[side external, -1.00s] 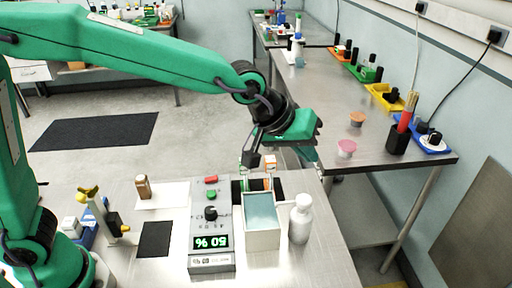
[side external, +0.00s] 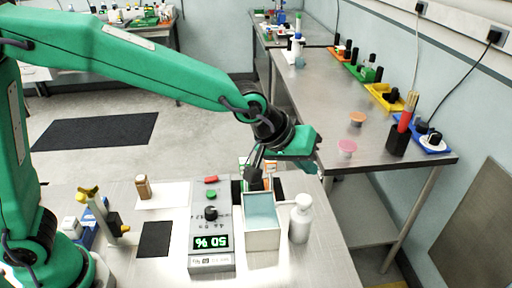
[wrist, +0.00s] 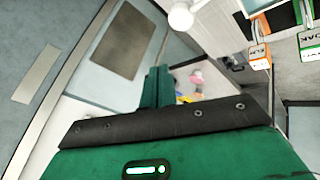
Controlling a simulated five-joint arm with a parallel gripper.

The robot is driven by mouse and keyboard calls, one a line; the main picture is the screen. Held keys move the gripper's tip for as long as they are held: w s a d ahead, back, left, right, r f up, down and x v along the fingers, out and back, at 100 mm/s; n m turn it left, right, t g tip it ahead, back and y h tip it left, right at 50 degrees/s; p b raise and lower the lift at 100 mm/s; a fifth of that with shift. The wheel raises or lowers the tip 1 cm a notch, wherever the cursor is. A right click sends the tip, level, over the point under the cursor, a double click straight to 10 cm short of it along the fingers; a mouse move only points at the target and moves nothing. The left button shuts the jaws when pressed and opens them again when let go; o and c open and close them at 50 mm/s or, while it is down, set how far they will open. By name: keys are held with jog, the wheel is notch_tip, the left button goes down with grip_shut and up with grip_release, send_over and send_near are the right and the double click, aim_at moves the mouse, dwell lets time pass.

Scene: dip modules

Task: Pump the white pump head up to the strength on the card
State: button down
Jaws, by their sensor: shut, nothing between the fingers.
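A white bottle with a rounded white top (side external: 300,218) stands upright to the right of a box-shaped bath. A round white top (wrist: 182,15) shows at the upper edge of the wrist view; it looks like the same bottle. I cannot tell for certain that it is the pump head. My gripper (side external: 254,178) is shut and empty above the far end of the bath, left of the bottle and apart from it. Its green fingers (wrist: 157,86) show together in the wrist view. A grey control unit (side external: 211,225) reads 50 %, upside down. I cannot read any strength card.
The open bath (side external: 262,238) holds pale blue-green liquid. Labelled orange (wrist: 259,55) and green (wrist: 310,40) tags hang close by. A steel bench (side external: 320,95) lies behind.

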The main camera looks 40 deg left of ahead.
aim_at(307, 199)
jog(key=shift+f, duration=2.9)
jog(key=shift+f, duration=1.4)
dwell(1.6)
jog(key=shift+r, duration=1.4)
jog(key=shift+r, duration=0.15)
jog(key=shift+r, duration=2.35)
